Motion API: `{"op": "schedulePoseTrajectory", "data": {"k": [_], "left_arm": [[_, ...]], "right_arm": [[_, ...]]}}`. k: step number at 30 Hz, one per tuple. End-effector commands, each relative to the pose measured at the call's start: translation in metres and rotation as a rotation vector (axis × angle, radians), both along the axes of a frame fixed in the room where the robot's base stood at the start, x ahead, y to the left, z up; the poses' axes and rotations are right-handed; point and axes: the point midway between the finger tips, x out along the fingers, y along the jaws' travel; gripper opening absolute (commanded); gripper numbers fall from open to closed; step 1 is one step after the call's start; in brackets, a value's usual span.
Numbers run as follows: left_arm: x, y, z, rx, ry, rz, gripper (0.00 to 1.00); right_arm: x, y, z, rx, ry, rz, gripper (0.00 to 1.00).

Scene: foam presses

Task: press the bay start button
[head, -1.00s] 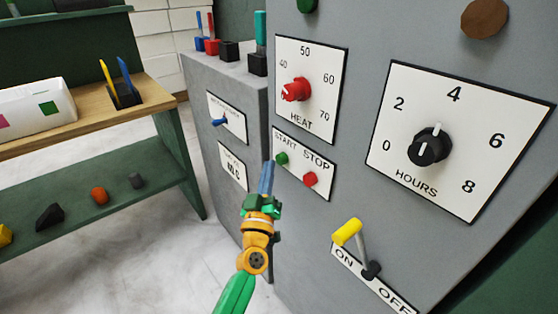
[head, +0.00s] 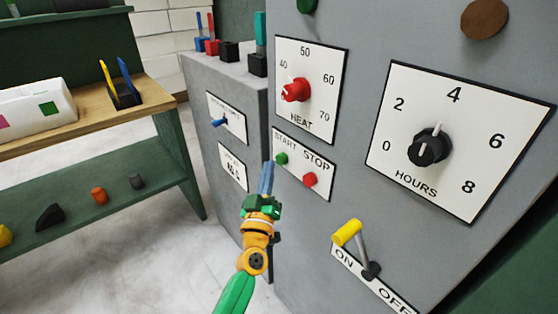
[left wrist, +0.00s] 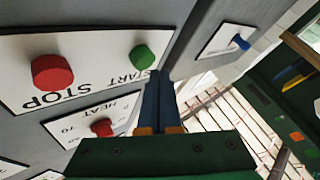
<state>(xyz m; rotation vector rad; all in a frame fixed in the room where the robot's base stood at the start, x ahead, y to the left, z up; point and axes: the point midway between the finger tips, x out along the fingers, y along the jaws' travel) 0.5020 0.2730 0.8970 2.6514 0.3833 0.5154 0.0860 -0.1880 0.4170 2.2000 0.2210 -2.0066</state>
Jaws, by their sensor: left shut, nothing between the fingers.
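The green start button (head: 281,158) is on a white START STOP plate (head: 296,172) on the grey cabinet front, left of the red stop button (head: 310,179). My left gripper (head: 267,166) is shut and empty, its blue fingertips just left of the green button in the head view. In the left wrist view the start button (left wrist: 144,56) is just beyond and left of the shut fingertips (left wrist: 155,78), with the red stop button (left wrist: 51,72) farther left. I cannot tell whether the tips touch anything. My right gripper is not in view.
On the cabinet are a red heat knob (head: 295,90) above the buttons, a black hours knob (head: 429,147) and a yellow-ended lever (head: 347,232). A lower grey cabinet (head: 200,115) with a blue toggle (head: 219,121) stands at left. A wooden bench (head: 150,96) is farther left.

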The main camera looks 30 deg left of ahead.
Motion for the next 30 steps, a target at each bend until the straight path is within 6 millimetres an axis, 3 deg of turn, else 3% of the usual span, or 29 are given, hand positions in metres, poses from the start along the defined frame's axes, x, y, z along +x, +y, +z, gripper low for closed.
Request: {"op": "schedulePoseTrajectory", "data": {"k": [30], "left_arm": [[0.0071, -0.0031, 0.0002, -0.001, 0.0, 0.0, 0.0]], "right_arm": [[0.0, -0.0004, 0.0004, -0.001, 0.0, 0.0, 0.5]]}}
